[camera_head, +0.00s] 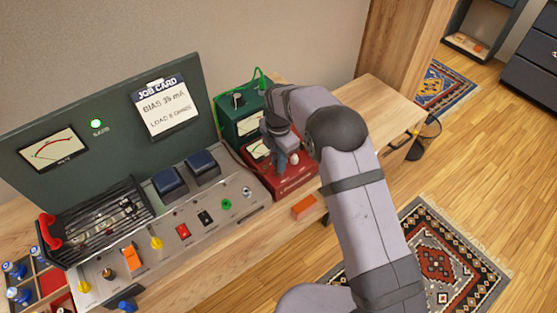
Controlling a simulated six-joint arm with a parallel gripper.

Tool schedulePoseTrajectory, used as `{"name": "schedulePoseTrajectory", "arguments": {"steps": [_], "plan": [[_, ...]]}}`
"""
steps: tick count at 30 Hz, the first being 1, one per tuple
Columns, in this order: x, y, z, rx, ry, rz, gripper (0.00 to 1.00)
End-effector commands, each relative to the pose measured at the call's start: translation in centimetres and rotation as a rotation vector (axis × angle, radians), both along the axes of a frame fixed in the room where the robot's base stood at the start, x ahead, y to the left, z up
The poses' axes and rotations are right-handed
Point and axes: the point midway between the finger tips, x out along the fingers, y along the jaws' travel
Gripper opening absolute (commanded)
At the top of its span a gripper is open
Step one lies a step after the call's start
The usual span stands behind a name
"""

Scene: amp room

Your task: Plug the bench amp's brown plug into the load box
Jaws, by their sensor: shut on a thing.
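The bench amp has a grey sloping control panel (165,235) with a row of coloured knobs and switches, below a green upright panel (110,125). A small brown-topped piece (108,273) stands on the control panel; I cannot tell if it is a plug. My gripper (281,160) is low over the red box (290,187) at the right end of the bench, close to a pale round knob (294,158). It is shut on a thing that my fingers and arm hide. A green box (238,113) with a dial and green cable stands behind. I cannot tell which is the load box.
Two dark blue blocks (203,164) and a black grille (100,222) stand behind the control panel. An orange block (304,207) lies at the bench's front edge. A divided tray (50,283) with blue pieces is at left. The bench right of my arm (385,95) is clear.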

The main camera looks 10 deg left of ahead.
Motion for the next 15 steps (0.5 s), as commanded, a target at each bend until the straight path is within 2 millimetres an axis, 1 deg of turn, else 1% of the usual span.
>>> {"name": "schedulePoseTrajectory", "arguments": {"steps": [15], "plan": [[0.01, 0.01, -0.75, 0.0, 0.0, 0.0, 0.0]]}}
